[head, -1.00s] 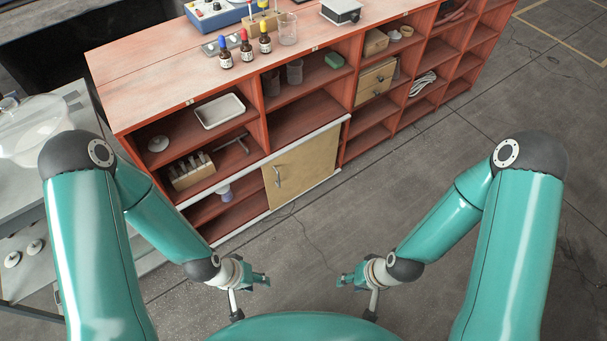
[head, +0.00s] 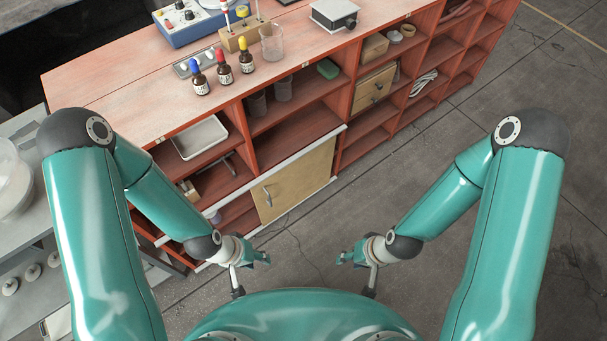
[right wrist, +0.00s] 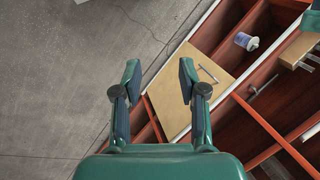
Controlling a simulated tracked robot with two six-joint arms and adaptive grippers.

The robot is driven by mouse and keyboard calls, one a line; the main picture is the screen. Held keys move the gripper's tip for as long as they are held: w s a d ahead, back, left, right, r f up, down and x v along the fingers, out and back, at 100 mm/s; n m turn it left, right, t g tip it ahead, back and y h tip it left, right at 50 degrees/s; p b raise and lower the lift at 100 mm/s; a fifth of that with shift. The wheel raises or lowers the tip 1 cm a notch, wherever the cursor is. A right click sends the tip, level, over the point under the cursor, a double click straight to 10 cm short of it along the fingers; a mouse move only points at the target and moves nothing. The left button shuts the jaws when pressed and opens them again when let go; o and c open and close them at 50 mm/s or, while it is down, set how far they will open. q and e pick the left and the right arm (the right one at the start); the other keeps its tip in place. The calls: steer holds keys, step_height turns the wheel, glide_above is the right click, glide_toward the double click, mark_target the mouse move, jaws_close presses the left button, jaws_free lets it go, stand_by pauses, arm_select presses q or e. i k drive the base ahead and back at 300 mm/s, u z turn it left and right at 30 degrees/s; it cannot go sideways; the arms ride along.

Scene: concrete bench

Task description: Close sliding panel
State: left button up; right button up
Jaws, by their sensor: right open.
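The sliding panel (head: 302,178) is a light wooden board with a metal bar handle (head: 267,196) near its left edge. It sits between white rails in the lower part of the red shelf unit and covers the right part of that opening; the left part is open. The panel also shows in the right wrist view (right wrist: 185,92), with its handle (right wrist: 208,74). My left gripper (head: 262,258) is in front of the unit, apart from the panel; its jaw state is unclear. My right gripper (head: 346,258) is open and empty, apart from the panel; its fingers show in the right wrist view (right wrist: 158,80).
On the unit's top stand dropper bottles (head: 222,68), a beaker (head: 271,43) and a blue instrument (head: 190,18). A white tray (head: 200,138) lies on a shelf. A grey side table (head: 30,265) stands at left. The concrete floor (head: 440,270) at right is clear.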

mark_target(278, 193)
steer(key=z, duration=0.05)
steer(key=i, duration=0.3)
steer(key=u, duration=0.1)
steer(key=k, duration=1.15)
steer(key=z, duration=0.65)
steer(key=i, duration=1)
steer(key=z, duration=0.45)
steer(key=i, duration=1)
steer(key=u, duration=0.6)
